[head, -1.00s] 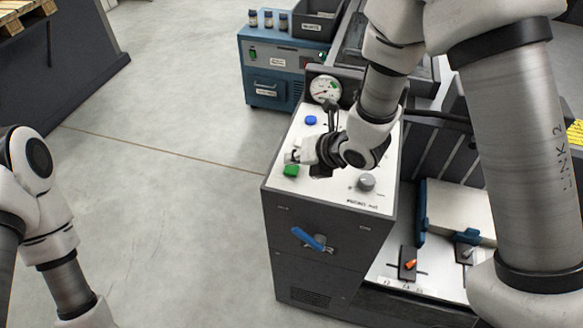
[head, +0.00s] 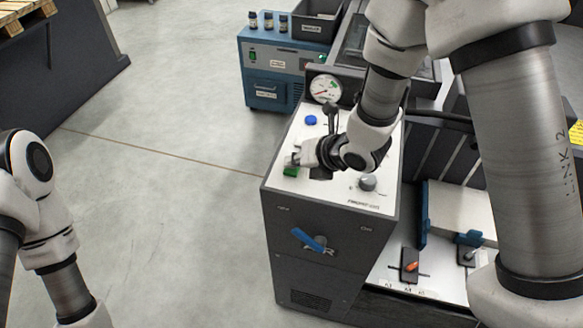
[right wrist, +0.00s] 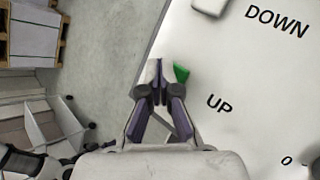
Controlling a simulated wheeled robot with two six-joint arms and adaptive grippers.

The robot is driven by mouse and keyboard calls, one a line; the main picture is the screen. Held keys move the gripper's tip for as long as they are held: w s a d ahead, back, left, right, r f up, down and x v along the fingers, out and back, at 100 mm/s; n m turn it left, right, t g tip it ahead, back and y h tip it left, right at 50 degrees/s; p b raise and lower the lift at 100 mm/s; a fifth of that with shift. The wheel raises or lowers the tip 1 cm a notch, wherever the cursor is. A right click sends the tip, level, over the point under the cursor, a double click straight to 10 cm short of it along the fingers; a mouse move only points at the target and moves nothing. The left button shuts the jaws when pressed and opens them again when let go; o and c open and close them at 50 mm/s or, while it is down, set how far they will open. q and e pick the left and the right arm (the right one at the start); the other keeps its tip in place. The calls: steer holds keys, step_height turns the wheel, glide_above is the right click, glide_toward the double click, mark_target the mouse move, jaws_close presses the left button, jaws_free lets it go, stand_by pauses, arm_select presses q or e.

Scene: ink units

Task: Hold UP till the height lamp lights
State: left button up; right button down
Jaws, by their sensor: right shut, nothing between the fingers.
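The green button (head: 290,171) is on the white top panel (head: 340,192) of the dark machine. In the right wrist view the green button (right wrist: 182,73) is partly hidden just beside my fingertips, and the word UP is printed nearby. My right gripper (head: 294,160) is shut and empty, its tips over or against the button. I cannot tell whether they press it. The word DOWN is printed farther up the panel in that view. I cannot make out a height lamp. My left arm shows at the left edge of the head view, with its gripper out of frame.
A blue button (head: 310,120), a dial gauge (head: 325,89) and a grey knob (head: 367,182) are on the machine around my right arm. A blue lever (head: 312,241) is on its front. A blue cabinet (head: 270,75) stands behind. The floor at left is clear.

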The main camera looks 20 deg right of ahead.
mark_target(294, 170)
steer(key=shift+f, duration=0.2)
stand_by(4.7)
steer(key=shift+r, duration=0.85)
steer(key=shift+r+p, duration=0.1)
steer(key=shift+p, duration=0.25)
steer(key=shift+r+p, duration=1.65)
steer(key=shift+r, duration=0.8)
